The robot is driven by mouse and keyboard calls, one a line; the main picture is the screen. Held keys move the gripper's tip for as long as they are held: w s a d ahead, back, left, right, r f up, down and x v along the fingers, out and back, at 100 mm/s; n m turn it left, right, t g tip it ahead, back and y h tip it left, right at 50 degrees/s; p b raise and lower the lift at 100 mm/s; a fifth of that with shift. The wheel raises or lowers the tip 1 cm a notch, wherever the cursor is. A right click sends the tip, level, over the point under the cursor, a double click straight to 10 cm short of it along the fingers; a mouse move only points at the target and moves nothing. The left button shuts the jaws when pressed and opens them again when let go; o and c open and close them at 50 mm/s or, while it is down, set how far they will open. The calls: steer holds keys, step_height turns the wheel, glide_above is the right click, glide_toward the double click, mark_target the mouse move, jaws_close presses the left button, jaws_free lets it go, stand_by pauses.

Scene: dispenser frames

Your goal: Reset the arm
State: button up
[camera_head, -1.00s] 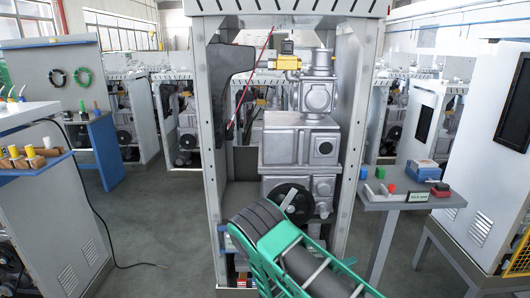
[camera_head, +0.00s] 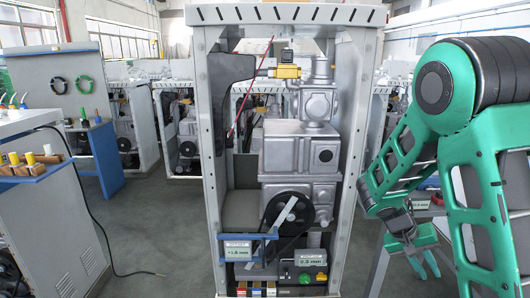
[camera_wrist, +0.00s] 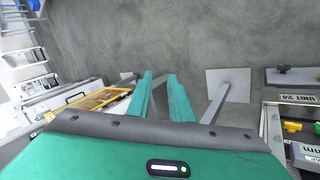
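My gripper (camera_head: 428,264) hangs at the lower right in the head view, pointing down, to the right of the open dispenser frame (camera_head: 355,130). My green and black arm bends across the right side. In the wrist view, the two green fingers of my gripper (camera_wrist: 160,75) stand apart with nothing held between them, above the grey floor. The dispenser frame holds grey metal machinery (camera_head: 300,150), a black pulley wheel (camera_head: 271,215) and a yellow part (camera_head: 288,71).
My arm hides most of the right-hand table. In the wrist view a grey base plate (camera_wrist: 235,83) lies on the floor near the fingers.

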steer(key=s+a+r+y, duration=0.1)
steer(key=s+r, duration=0.3)
steer(key=s, duration=0.4)
steer(key=s+a+r+m+y, duration=0.1)
steer(key=s+r+y, duration=0.3)
steer(key=s, duration=0.5)
steer(key=s+a+r+t+y, duration=0.1)
steer(key=s+r, duration=0.3)
steer(key=s, duration=0.4)
steer(key=shift+s+a+r+m+y, duration=0.2)
steer(key=shift+s+a+m+y, duration=0.1)
steer(key=shift+a+y, duration=0.5)
steer(key=shift+a, duration=0.1)
steer(key=shift+w+f, duration=0.25)
steer(key=shift+w, duration=0.4)
